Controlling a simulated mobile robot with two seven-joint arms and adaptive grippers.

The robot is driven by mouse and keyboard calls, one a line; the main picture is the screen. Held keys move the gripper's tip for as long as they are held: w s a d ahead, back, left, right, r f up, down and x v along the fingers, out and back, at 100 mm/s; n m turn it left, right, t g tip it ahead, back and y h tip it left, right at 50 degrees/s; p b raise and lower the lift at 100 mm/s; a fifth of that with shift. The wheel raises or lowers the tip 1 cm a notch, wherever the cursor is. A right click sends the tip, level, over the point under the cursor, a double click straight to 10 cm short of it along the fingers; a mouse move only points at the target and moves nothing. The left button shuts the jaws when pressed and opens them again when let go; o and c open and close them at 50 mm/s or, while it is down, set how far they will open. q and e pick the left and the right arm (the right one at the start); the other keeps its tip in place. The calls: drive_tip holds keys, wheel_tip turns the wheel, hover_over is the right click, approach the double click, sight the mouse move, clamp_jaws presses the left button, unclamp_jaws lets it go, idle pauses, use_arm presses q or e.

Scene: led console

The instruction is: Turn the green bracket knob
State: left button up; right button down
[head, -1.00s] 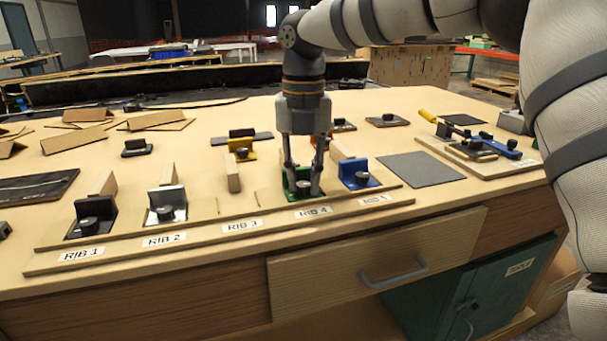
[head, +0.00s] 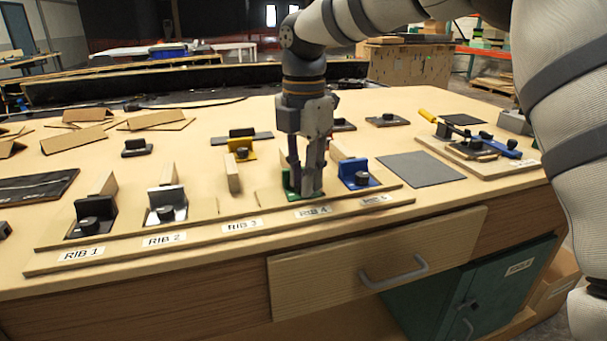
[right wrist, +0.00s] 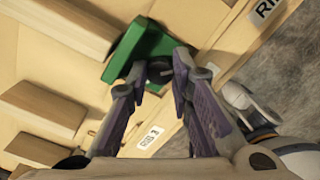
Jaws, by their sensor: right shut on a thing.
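The green bracket (head: 288,181) stands at the RIB 4 place near the front of the bench, mostly behind my right gripper (head: 306,190). In the right wrist view the green bracket (right wrist: 130,48) shows at the upper middle. Its dark round knob (right wrist: 159,71) sits between my right fingertips (right wrist: 160,78), which are shut on it from two sides. The gripper points straight down in the head view, where the fingers largely hide the knob. My left gripper is not in view.
A blue bracket (head: 356,174) stands close on the right at RIB 5. A wooden block (head: 233,180) stands to the left at RIB 3, with a yellow bracket (head: 241,149) behind. Silver (head: 167,205) and black (head: 94,216) brackets stand farther left. A grey mat (head: 420,169) lies clear at right.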

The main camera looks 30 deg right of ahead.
drive_tip(key=m, duration=0.7)
drive_tip(key=shift+r, duration=0.1)
drive_tip(key=m, duration=0.7)
drive_tip(key=shift+r+m, duration=0.1)
drive_tip(key=shift+m, duration=0.2)
drive_tip(key=m, duration=0.6)
drive_tip(key=shift+r, duration=0.1)
drive_tip(key=m, duration=0.6)
drive_tip(key=shift+m, duration=0.3)
drive_tip(key=c, duration=1.6)
unclamp_jaws()
drive_tip(key=shift+o, duration=0.9)
drive_tip(key=shift+f, duration=0.2)
